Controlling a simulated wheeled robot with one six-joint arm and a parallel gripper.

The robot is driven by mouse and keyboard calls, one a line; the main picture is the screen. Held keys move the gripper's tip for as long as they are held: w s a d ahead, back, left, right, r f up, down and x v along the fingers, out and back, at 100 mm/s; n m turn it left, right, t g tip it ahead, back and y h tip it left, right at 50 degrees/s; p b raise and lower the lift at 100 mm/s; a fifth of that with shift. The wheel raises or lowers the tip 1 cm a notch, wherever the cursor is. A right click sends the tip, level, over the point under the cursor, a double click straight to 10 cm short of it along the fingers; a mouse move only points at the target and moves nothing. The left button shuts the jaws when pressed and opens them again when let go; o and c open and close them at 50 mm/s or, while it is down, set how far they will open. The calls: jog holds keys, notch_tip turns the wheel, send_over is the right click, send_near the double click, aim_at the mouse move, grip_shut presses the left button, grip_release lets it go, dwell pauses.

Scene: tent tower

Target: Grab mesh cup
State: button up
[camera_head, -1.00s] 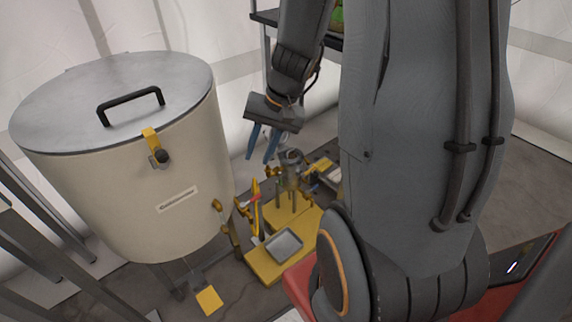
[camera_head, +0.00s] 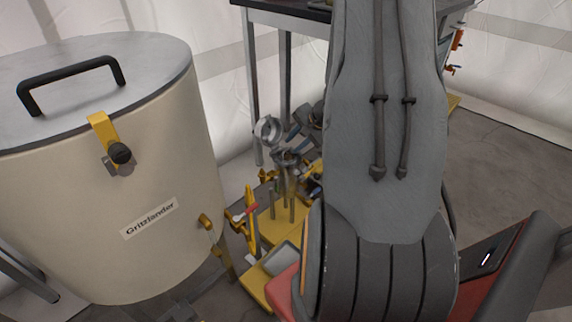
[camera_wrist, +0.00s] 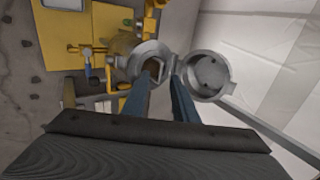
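Two round grey metal pieces stand side by side in the wrist view. The left one is a ring-like cup (camera_wrist: 136,66). The right one is a round dish with dark holes (camera_wrist: 207,76); I cannot tell which is the mesh cup. My gripper (camera_wrist: 165,68) has its blue fingers apart, with the left tip at the left cup's opening and the right tip between the two pieces. Their contact is unclear. In the head view, a grey ring-shaped piece (camera_head: 268,130) is tilted upright above a lower cup (camera_head: 288,158). My gripper there is small and partly hidden.
A large cream drum (camera_head: 110,190) with a metal lid stands at the left. A yellow base (camera_head: 283,225) with posts and a small grey tray (camera_head: 282,258) is below the cups. A dark-topped table (camera_head: 285,16) is behind.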

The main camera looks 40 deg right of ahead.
aim_at(287, 150)
jog(key=b+x, duration=0.1)
jog(key=x, duration=0.4)
grip_shut()
dwell(1.4)
